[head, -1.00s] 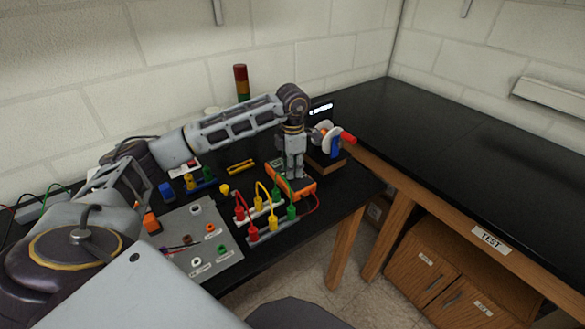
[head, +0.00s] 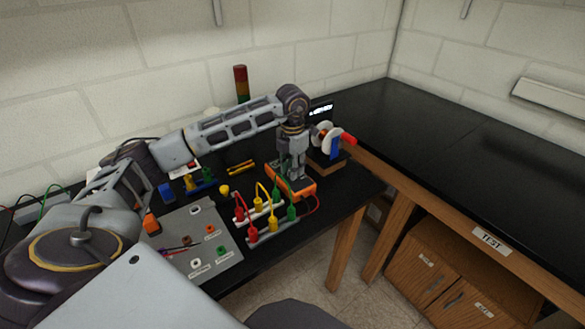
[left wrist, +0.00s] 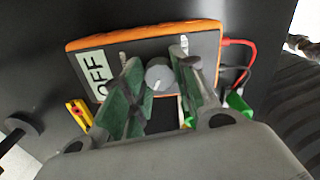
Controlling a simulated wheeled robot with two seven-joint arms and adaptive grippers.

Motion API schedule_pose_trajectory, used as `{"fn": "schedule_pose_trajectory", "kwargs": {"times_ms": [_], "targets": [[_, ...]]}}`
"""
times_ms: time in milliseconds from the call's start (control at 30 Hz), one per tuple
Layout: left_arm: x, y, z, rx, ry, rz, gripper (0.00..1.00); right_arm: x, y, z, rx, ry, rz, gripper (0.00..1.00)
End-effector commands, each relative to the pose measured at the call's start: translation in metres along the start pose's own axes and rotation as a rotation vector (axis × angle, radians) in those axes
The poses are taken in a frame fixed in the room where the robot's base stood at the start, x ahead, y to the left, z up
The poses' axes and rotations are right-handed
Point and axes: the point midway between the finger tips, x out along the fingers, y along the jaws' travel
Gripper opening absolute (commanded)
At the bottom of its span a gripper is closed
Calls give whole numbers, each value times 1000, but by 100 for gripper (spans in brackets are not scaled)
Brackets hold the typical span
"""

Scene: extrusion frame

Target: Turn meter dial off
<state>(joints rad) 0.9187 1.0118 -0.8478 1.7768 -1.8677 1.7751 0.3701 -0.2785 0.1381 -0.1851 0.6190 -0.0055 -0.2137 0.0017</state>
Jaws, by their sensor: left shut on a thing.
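The orange-edged meter (head: 305,190) lies on the black bench under my left gripper (head: 293,177). In the left wrist view the meter (left wrist: 205,38) has a dark face with a white OFF label (left wrist: 95,75) at its left. Its grey round dial (left wrist: 159,72) sits between the green-padded fingers of my left gripper (left wrist: 158,85), which are shut on it. The dial's pale mark points toward the lower side of this view, not at the OFF label. In the head view the gripper hides the dial. My right gripper is not in view.
Red, yellow and green plugs with leads (head: 265,215) stand close in front of the meter. A grey panel (head: 200,240) lies left of them. A spool holder with a red end (head: 335,140) stands behind right. The right-hand bench (head: 460,150) is clear.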

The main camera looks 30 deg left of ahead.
Motion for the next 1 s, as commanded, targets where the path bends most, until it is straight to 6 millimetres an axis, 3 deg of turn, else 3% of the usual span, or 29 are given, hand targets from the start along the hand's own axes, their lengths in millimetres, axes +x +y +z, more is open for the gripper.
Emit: {"fn": "schedule_pose_trajectory", "kwargs": {"times_ms": [233,267,433,767,1000], "targets": [[0,0,0,0,-1,0,4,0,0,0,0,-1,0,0],[0,0,0,0,-1,0,31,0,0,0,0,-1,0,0],[0,0,0,0,0,0,51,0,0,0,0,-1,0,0],[-1,0,0,1,0,0,51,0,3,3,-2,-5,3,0],[-11,0,1,1,-2,0,51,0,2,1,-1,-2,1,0]]}}
